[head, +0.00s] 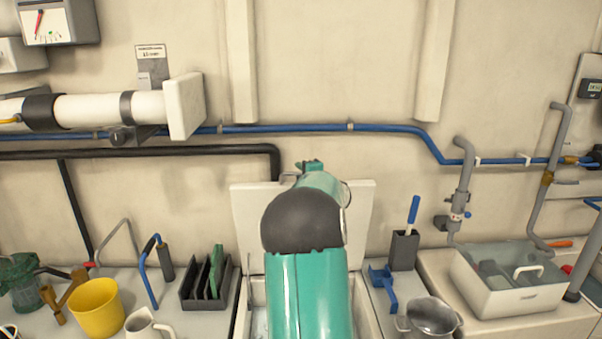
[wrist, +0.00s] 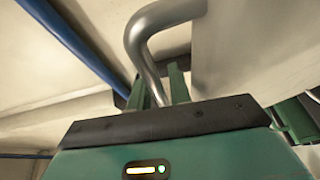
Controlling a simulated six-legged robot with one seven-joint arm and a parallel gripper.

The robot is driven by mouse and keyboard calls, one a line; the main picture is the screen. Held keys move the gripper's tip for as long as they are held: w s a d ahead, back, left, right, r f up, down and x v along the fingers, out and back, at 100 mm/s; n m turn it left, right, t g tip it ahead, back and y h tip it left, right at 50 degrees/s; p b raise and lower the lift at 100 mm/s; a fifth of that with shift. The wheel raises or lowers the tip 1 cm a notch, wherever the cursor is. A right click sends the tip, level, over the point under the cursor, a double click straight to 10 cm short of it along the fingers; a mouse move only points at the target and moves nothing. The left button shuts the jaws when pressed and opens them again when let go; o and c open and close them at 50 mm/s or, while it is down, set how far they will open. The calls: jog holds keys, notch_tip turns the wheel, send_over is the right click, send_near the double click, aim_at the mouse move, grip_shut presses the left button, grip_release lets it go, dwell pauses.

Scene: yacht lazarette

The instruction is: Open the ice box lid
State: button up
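The ice box lid (head: 358,212) is a pale panel standing raised, close to upright, at the back of the ice box in the head view. The ice box (head: 240,318) is open below it, its inside mostly hidden by my teal arm. In the wrist view the lid (wrist: 250,45) fills the upper right, with a bent metal handle (wrist: 143,45) beside it. My gripper (wrist: 156,88) has its two green fingers on either side of the handle bar and looks shut on it. In the head view only a small part of the gripper shows above the arm.
A blue pipe (head: 385,128) and a black pipe (head: 150,152) run along the wall behind the lid. A dark rack (head: 190,294) stands left of the box.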

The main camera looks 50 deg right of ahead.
grip_shut()
jog(key=s+a+f+n+t+h, duration=0.1)
jog(key=s+a+f+t, duration=0.1)
jog(key=s+a, duration=0.5)
jog(key=shift+s+a+f+t, duration=0.3)
jog(key=shift+s+a+f, duration=0.1)
jog(key=shift+a, duration=0.65)
grip_release()
jog(key=shift+r, duration=0.1)
